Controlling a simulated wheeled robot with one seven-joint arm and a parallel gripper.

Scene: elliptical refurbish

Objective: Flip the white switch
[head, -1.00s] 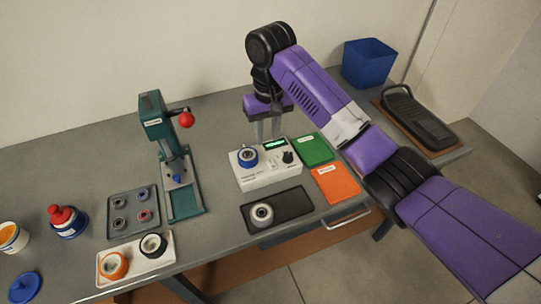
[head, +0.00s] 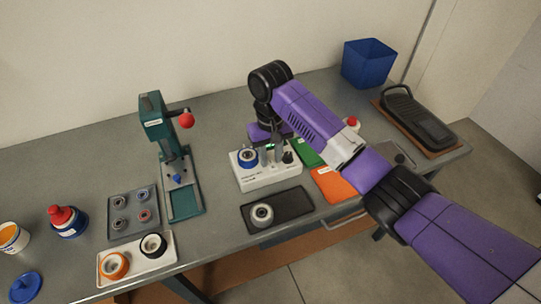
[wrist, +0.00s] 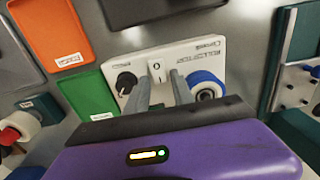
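The white switch (wrist: 157,67), marked 0 and I, is on the white control box between a black knob (wrist: 126,82) and a blue-rimmed round part (wrist: 206,84). In the head view the white box (head: 268,180) stands mid-table, and my fingers hide the switch. My gripper (head: 271,153) points down over the box. In the wrist view my gripper (wrist: 161,78) has its two fingers apart, with a narrow gap in line with the switch. Nothing is held. I cannot tell whether a fingertip touches the switch.
A green press (head: 163,140) with a red knob stands left of the box. A dark tray (head: 290,205) with a ring lies in front. Green (head: 308,152) and orange (head: 333,186) trays lie to the right, partly under my arm. A blue bin (head: 368,62) is at the back.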

